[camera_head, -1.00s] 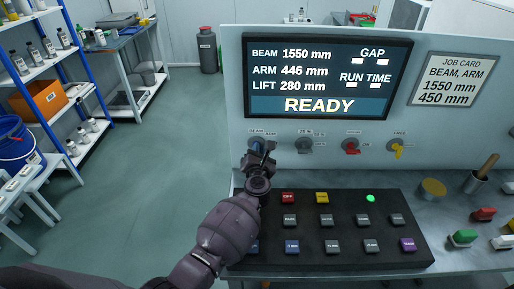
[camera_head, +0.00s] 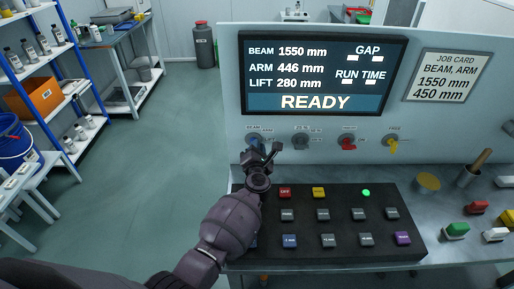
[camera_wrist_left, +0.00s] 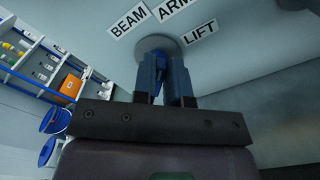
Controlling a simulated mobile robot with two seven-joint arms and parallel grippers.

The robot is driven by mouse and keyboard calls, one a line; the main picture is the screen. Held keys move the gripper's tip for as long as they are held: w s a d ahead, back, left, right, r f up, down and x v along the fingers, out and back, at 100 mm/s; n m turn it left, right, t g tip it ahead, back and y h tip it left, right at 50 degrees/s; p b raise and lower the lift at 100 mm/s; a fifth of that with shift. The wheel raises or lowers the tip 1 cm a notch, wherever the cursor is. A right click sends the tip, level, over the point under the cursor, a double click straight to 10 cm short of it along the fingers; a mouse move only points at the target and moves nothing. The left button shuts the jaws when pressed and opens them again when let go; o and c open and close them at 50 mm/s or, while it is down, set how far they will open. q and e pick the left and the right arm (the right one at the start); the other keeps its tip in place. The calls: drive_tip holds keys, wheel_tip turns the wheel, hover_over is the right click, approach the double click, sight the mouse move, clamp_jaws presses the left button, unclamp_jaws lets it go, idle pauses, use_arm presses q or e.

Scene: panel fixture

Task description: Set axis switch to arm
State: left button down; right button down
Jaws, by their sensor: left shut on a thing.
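The axis switch is the leftmost knob on the upright panel, blue on a round grey base (camera_wrist_left: 157,46). In the left wrist view the labels BEAM (camera_wrist_left: 128,19), ARM (camera_wrist_left: 174,5) and LIFT (camera_wrist_left: 199,33) fan around it. My left gripper (camera_head: 264,152) is at the switch, its fingers (camera_wrist_left: 167,75) shut on the blue knob (camera_wrist_left: 159,87). The fingers hide most of the knob, so I cannot tell which label it points to. My right gripper is not in view.
The display (camera_head: 318,75) reads BEAM 1550 mm, ARM 446 mm, LIFT 280 mm and READY. The job card (camera_head: 440,75) gives 1550 mm and 450 mm. Grey (camera_head: 301,142), red (camera_head: 348,143) and yellow (camera_head: 391,144) knobs stand to the right. A black button box (camera_head: 330,225) lies below.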

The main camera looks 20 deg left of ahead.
use_arm(q)
drive_tip(key=c, duration=1.2)
unclamp_jaws()
drive_tip(key=shift+o, duration=0.2)
drive_tip(key=shift+s, duration=0.1)
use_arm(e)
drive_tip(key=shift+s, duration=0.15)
use_arm(q)
drive_tip(key=p+v, duration=0.3)
drive_tip(key=v, duration=0.7)
drive_tip(key=shift+s+d, duration=0.1)
drive_tip(key=shift+s, duration=0.25)
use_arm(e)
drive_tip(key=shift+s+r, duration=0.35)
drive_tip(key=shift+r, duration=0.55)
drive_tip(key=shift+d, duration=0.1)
